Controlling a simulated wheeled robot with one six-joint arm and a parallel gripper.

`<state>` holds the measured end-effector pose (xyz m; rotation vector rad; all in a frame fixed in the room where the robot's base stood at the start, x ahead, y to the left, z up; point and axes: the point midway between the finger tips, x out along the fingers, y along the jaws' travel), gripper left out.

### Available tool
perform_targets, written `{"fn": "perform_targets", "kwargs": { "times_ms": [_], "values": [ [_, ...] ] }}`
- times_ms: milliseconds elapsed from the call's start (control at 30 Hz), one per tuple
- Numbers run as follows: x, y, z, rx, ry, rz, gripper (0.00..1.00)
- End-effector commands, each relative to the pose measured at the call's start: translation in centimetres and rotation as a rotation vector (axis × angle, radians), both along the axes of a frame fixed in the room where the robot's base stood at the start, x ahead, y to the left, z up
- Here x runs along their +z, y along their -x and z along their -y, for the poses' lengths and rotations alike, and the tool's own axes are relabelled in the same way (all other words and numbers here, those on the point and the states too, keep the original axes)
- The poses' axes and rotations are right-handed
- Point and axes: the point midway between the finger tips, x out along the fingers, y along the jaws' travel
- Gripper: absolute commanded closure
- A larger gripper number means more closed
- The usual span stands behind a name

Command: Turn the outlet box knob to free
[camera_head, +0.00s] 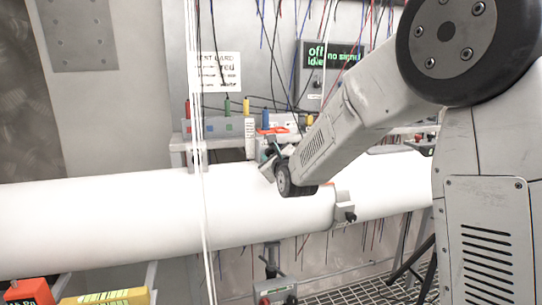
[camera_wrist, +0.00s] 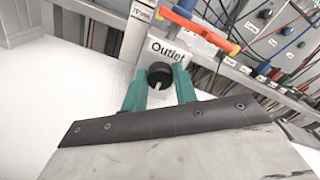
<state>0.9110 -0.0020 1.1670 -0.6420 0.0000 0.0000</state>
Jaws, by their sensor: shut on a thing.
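The outlet box (camera_wrist: 167,50) carries a label reading "Outlet" in the wrist view. Its round black knob (camera_wrist: 159,73) sits below the label, with a light mark on its lower right. My gripper (camera_wrist: 160,82) has its teal fingers on either side of the knob, shut on it. In the head view my gripper (camera_head: 268,158) is at the box above the white pipe, and my wrist hides the knob. I cannot read which setting the knob is at.
A thick white pipe (camera_head: 100,222) runs across the scene below my gripper. An orange-red handle (camera_wrist: 200,30) is close to the upper right of the box. Thin white cables (camera_head: 200,130) hang at the left. A panel with plugs and a screen reading "no signal" (camera_head: 333,54) stands behind.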

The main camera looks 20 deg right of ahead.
Motion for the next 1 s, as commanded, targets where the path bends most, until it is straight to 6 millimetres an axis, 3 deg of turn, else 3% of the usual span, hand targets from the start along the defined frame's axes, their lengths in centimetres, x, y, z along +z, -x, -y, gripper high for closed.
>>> {"fn": "perform_targets", "kwargs": {
  "times_ms": [267, 1000],
  "values": [
    [-0.03, 0.02, -0.04, 0.001, 0.181, -0.001, 0.94],
    [-0.15, 0.03, -0.09, 0.002, 0.883, -0.001, 0.94]
  ]
}}
